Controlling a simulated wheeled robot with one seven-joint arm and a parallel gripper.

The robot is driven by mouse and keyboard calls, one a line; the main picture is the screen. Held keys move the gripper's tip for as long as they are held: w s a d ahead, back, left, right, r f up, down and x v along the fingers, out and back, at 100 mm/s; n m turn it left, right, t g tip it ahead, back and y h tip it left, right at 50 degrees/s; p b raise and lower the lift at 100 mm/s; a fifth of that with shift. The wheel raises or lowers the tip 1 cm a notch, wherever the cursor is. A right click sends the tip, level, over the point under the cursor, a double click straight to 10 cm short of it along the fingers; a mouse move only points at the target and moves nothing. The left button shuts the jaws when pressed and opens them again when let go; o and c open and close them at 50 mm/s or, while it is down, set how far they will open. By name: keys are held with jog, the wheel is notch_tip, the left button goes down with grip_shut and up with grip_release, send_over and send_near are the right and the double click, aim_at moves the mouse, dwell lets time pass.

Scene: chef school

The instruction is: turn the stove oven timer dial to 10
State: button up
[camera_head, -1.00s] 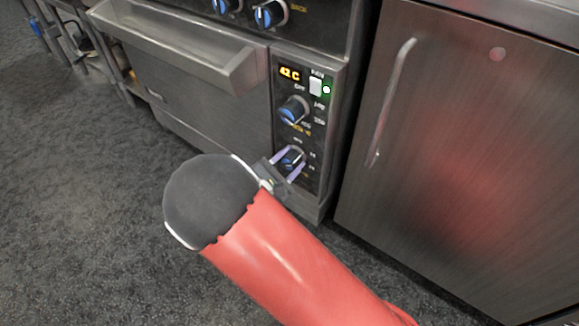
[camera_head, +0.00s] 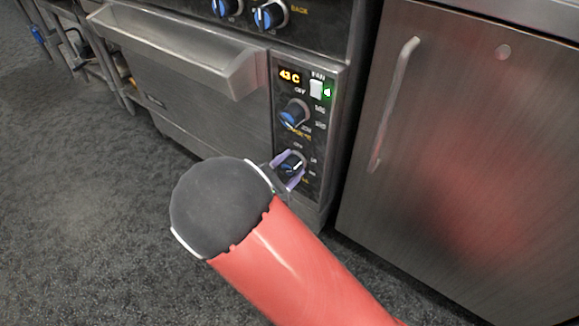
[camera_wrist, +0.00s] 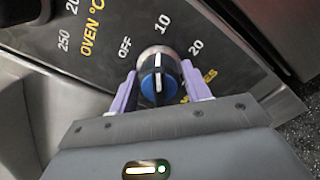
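The timer dial (camera_wrist: 158,80) is a round knob with a blue face and a white line, low on the oven's control panel. In the wrist view its line points up, close to the "10" mark, with "OFF" to the left and "20" to the right. In the head view the dial (camera_head: 292,164) is partly covered by my gripper (camera_head: 288,170). My gripper (camera_wrist: 159,78) has one purple finger on each side of the dial, with the tips very near its sides. I cannot tell whether both fingers touch it.
The oven door handle (camera_head: 235,72) juts out at the left. A steel cabinet (camera_head: 460,130) stands at the right. The floor (camera_head: 80,200) in front is clear.

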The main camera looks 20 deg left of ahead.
jog(key=shift+o, duration=1.3)
jog(key=shift+s, duration=0.1)
jog(key=v, duration=0.7)
jog(key=shift+s, duration=0.25)
